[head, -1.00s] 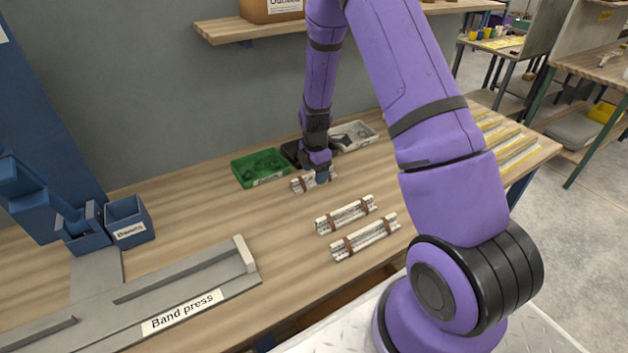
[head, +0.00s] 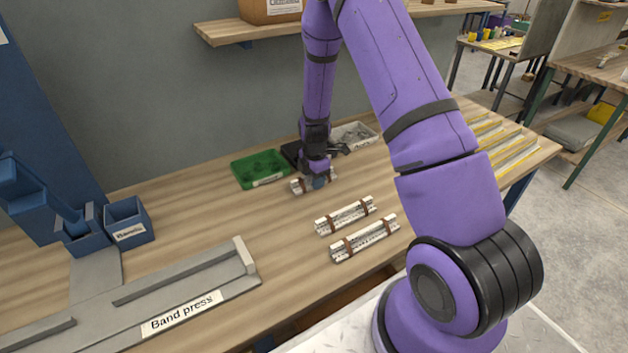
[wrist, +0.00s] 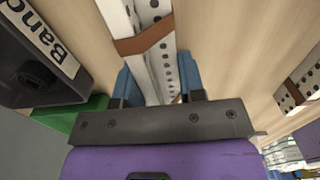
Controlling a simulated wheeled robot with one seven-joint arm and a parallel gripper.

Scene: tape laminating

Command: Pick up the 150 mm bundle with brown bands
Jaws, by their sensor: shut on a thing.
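A short pale slotted bundle with brown bands (head: 298,186) lies at the back of the bench. It also shows in the wrist view (wrist: 143,18), with a brown band (wrist: 145,36) across it. My gripper (head: 318,182) is at this bundle. In the wrist view the blue fingers of my gripper (wrist: 158,80) stand on either side of it, shut on it just below the band. I cannot tell whether it is clear of the bench. Two more brown-banded bundles, a middle one (head: 346,215) and a front one (head: 365,238), lie side by side nearer the front edge.
A green tray (head: 245,176) stands left of my gripper, with a dark box (head: 291,152) and a pale bin (head: 356,135) behind. The band press (head: 190,272) and a blue bin (head: 130,231) are at left. Yellow-edged strips (head: 515,158) lie at right.

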